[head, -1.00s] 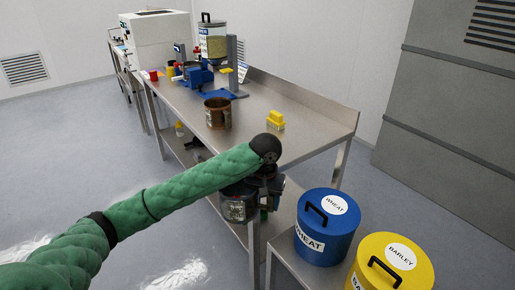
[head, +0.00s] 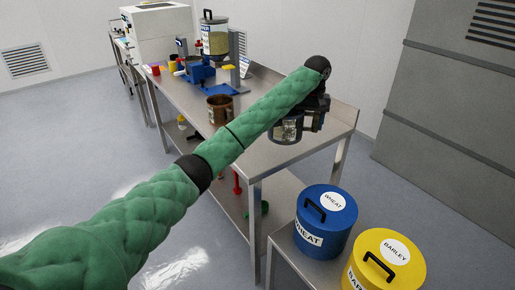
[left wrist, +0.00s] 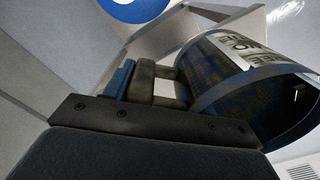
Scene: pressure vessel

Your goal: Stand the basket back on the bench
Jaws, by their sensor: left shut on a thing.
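The basket (head: 286,130) is a dark cylinder with a metal rim and a pale label. My left gripper (head: 309,122) is shut on its side, at the right part of the steel bench (head: 270,150). The basket looks roughly upright over the bench top; I cannot tell whether its base touches it. In the left wrist view my gripper fingers (left wrist: 155,84) meet the basket (left wrist: 235,78), which fills the right side with its label showing. My green arm covers part of the bench top. My right gripper is not in view.
A brown pot (head: 220,110) stands on the bench left of the basket. Blue equipment (head: 200,72) and a clear hopper (head: 215,40) stand farther back. A blue wheat bin (head: 326,222) and a yellow barley bin (head: 385,265) stand in front at the right.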

